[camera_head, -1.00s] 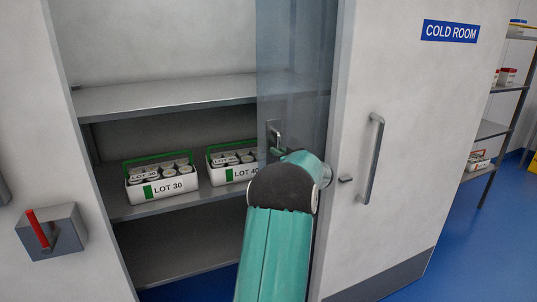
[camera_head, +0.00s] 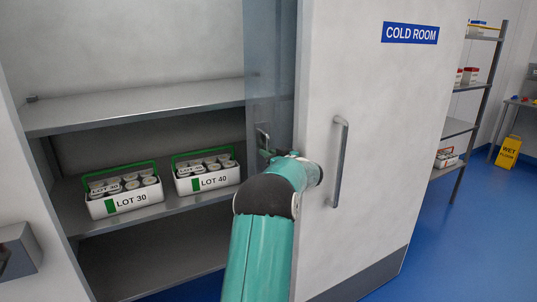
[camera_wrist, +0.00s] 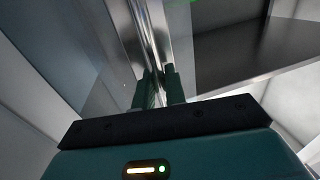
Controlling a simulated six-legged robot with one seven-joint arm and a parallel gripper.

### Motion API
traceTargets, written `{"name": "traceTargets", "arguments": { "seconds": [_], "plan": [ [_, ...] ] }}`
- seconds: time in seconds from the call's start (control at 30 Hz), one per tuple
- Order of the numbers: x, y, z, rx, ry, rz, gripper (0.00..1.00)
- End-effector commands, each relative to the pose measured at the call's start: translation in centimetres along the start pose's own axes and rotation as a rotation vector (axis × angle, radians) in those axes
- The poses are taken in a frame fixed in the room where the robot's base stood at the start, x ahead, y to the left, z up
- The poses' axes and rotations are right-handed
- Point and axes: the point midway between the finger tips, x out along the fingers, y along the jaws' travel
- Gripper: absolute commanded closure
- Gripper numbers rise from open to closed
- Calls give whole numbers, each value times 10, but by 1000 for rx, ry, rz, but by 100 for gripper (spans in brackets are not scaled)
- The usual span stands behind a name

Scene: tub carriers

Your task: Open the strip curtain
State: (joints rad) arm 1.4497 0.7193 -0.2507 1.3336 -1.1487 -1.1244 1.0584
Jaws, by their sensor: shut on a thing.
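The strip curtain (camera_head: 265,60) is a bluish, see-through panel bunched at the right side of the cold room doorway. A metal handle (camera_head: 263,136) sits on it. My gripper (camera_head: 268,153) reaches to this handle, and my arm hides part of its fingers. In the wrist view my gripper (camera_wrist: 159,86) has its two fingers close together on a shiny upright metal piece (camera_wrist: 149,35), which looks like the handle or edge of the curtain. The see-through panel (camera_wrist: 92,62) shows to its left.
Blue floor (camera_head: 470,235) is free at the right.

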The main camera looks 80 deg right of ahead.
Motion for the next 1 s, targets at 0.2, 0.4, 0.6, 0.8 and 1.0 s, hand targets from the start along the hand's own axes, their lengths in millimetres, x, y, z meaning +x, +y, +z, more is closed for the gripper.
{"name": "traceTargets", "arguments": {
  "seconds": [0.2,0.4,0.6,0.8,1.0],
  "plan": [
    [0,0,0,0,1,-1,71],
    [0,2,0,0,1,-1,71],
    [-12,3,-1,0,0,1,71],
    [-50,4,-1,0,0,3,71],
    [-95,3,-1,1,1,3,71]
  ]
}}
